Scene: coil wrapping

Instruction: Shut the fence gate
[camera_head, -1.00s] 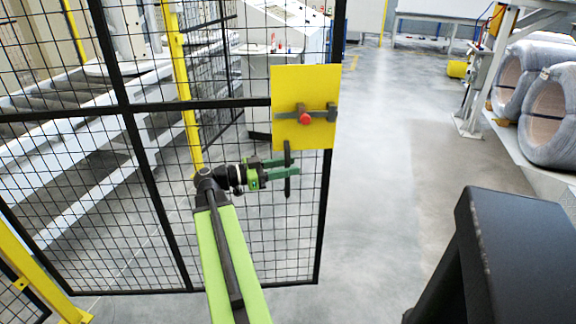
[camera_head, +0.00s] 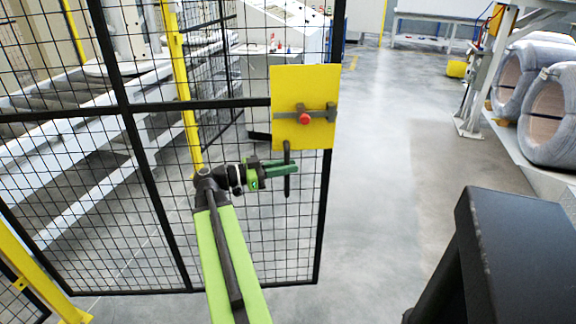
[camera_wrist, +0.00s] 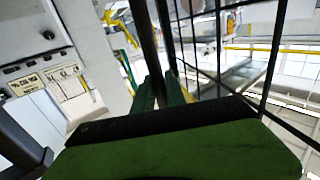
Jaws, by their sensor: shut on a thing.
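The fence gate (camera_head: 152,188) is a black-framed mesh panel on the left and centre of the head view, with open floor beyond its right edge. A yellow plate (camera_head: 305,135) with a grey latch bar and red knob is mounted near that edge. Below the plate hangs a dark upright handle bar (camera_head: 287,186). My gripper (camera_head: 287,167), with green fingers, is shut on this bar. In the wrist view the fingers (camera_wrist: 160,92) close around the dark bar (camera_wrist: 145,38), with mesh to the right. Their exact contact is partly hidden by my gripper body.
A yellow post (camera_head: 183,100) stands behind the mesh, with another yellow post (camera_head: 35,270) at lower left. White machinery (camera_head: 285,30) stands behind the gate. Wire coils (camera_head: 550,115) lie on a rack at right. The grey floor between is clear.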

